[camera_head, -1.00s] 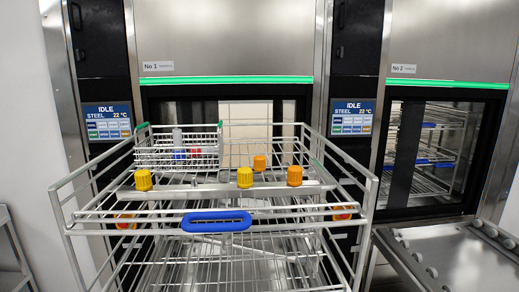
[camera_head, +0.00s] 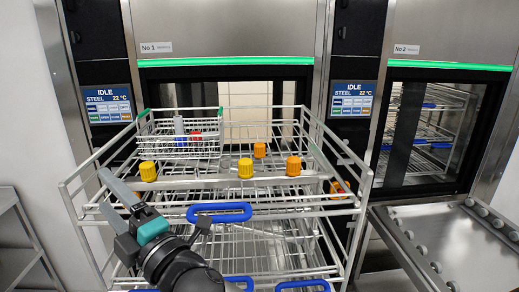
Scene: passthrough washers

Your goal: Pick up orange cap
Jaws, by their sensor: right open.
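Orange caps stand on the top level of the wire rack (camera_head: 335,211): a larger one (camera_head: 293,166) at the right and a smaller one (camera_head: 259,150) farther back. Two yellow-orange caps stand in the same area, one at the left (camera_head: 148,171) and one in the middle (camera_head: 245,168). My right gripper (camera_head: 155,197) is over the rack's front left part, open and empty, nearer to the camera than the caps and apart from them. My left gripper is out of view.
A small wire basket (camera_head: 150,146) with a grey bottle (camera_head: 178,127) and red and blue items sits at the rack's back left. Blue handles (camera_head: 219,213) line the rack's front. Washers stand behind, and a roller table (camera_head: 430,238) is at the right.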

